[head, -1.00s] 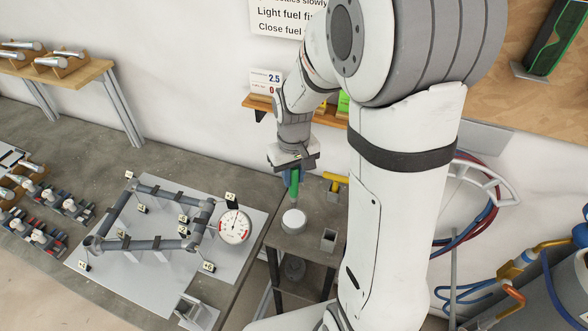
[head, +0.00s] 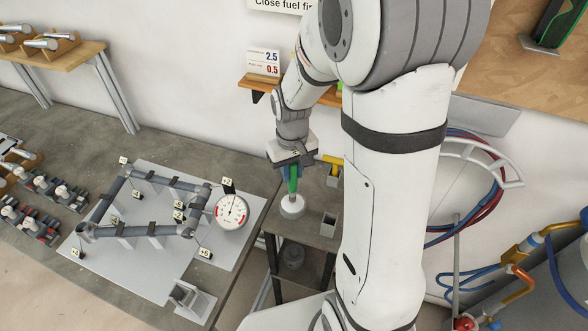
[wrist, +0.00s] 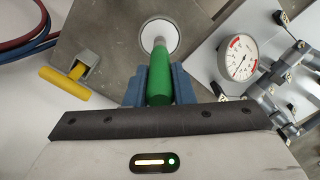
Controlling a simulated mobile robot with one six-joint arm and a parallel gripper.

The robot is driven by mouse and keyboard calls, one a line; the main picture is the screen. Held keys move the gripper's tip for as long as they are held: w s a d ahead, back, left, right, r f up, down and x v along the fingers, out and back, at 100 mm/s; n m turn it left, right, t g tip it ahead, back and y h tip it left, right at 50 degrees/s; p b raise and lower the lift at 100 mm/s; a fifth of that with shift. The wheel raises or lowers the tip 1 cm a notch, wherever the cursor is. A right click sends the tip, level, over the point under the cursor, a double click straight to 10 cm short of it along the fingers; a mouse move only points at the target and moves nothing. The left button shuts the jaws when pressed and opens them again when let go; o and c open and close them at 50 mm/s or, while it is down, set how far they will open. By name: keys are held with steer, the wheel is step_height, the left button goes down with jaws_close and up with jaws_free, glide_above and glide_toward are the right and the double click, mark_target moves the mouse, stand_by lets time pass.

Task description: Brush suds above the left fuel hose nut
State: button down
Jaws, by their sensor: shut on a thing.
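My gripper (head: 292,160) is shut on the green handle of a brush (head: 293,181), which points down. In the wrist view the green brush (wrist: 159,78) sits between the blue fingers. Its lower end reaches the white round suds pot (head: 292,208), also in the wrist view (wrist: 147,36); how deep the bristles are is hidden. Red and blue hoses (head: 487,222) hang on a wall holder at the right. Brass fittings (head: 527,246) show at the right edge; I cannot tell which nut is the left fuel hose nut.
My arm covers part of the right side.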

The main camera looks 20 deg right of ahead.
steer(key=shift+s+f+b, duration=0.1)
steer(key=shift+f+b, duration=0.45)
stand_by(1.7)
steer(key=shift+r, duration=0.1)
steer(key=shift+r+p, duration=2.5)
steer(key=shift+r, duration=0.95)
